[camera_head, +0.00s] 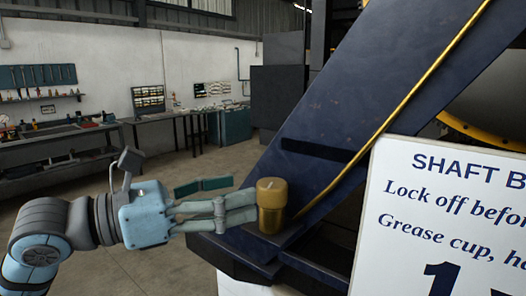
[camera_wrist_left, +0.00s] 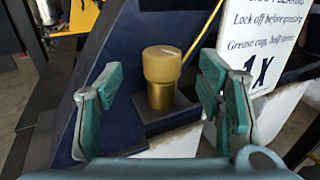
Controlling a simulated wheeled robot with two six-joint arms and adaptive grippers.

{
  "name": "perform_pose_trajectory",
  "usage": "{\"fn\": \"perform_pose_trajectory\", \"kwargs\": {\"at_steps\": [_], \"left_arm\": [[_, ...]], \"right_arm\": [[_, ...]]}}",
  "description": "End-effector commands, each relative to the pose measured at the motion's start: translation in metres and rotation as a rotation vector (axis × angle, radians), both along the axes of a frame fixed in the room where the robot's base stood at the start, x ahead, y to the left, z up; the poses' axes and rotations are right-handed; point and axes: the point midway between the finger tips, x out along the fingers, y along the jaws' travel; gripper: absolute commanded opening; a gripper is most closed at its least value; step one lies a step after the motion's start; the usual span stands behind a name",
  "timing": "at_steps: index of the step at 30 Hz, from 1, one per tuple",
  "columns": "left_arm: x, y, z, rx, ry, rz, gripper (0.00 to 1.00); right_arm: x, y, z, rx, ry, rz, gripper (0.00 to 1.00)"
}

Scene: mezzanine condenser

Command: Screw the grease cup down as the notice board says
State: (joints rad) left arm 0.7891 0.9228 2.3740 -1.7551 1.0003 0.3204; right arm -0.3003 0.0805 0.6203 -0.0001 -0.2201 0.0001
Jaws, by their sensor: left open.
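The brass grease cup (camera_head: 271,204) stands upright on a dark block on the blue machine frame, with a pale mark on its cap. In the left wrist view the cup (camera_wrist_left: 161,78) is between and beyond my fingers. My left gripper (camera_head: 228,196) is open, its fingers pointing at the cup from the left, with no clear contact. It also shows in the left wrist view (camera_wrist_left: 165,90). The white notice board (camera_head: 445,225) is partly cut off; it reads "Shaft b…", "Lock off before…", "Grease cup, ha…", "1…". The wrist view of the board (camera_wrist_left: 262,40) shows "1X". My right gripper is not seen.
A slanted blue beam (camera_head: 360,90) rises behind the cup, with a thin brass pipe (camera_head: 405,95) along it. The notice board stands close on the right. Workbenches (camera_head: 60,150) line the far wall. The floor to the left is open.

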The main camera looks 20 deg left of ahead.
Motion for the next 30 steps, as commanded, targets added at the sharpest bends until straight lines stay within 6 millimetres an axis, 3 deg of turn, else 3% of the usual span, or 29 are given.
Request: {"fn": "perform_pose_trajectory", "kwargs": {"at_steps": [1,5,10,20,30], "left_arm": [[0.006,-0.008,0.008,-0.008,-0.002,-0.007,0.61],[0.022,-0.025,0.005,-0.007,0.002,-0.005,0.61],[0.037,-0.038,0.001,-0.002,-0.001,0.0,0.61],[0.041,-0.042,-0.002,0.001,0.0,0.001,0.61],[0.041,-0.042,-0.001,0.001,-0.001,0.001,0.12]], "right_arm": [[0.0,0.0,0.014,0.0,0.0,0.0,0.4],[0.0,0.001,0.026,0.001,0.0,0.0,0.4],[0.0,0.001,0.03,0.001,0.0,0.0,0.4],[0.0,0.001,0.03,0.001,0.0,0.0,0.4],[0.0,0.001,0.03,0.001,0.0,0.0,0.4]]}}
